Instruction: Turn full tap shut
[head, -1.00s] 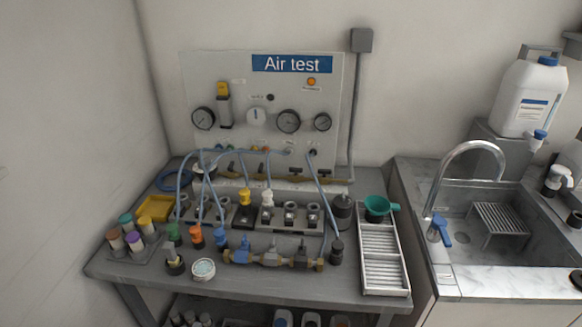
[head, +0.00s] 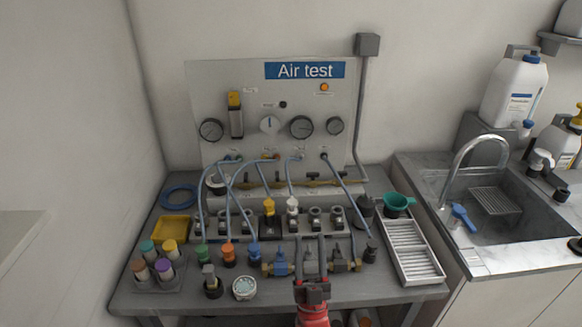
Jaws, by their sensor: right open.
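A row of small dark lever taps (head: 313,178) sits on a brass pipe along the foot of the Air test panel (head: 262,95). Their labels are too small to read, so I cannot tell which is the full tap or how its lever is set. My right gripper (head: 311,243) comes up from the bottom middle on a red wrist. Its two dark fingers are apart and empty, over the front of the bench by the brass valve manifold (head: 283,268), short of the taps. My left gripper is not in view.
Blue hoses hang from the panel in front of the taps. Coloured fittings (head: 229,255) and a white ribbed tray (head: 411,250) with a green funnel (head: 397,204) crowd the bench. A sink (head: 480,235) with a curved faucet is at the right.

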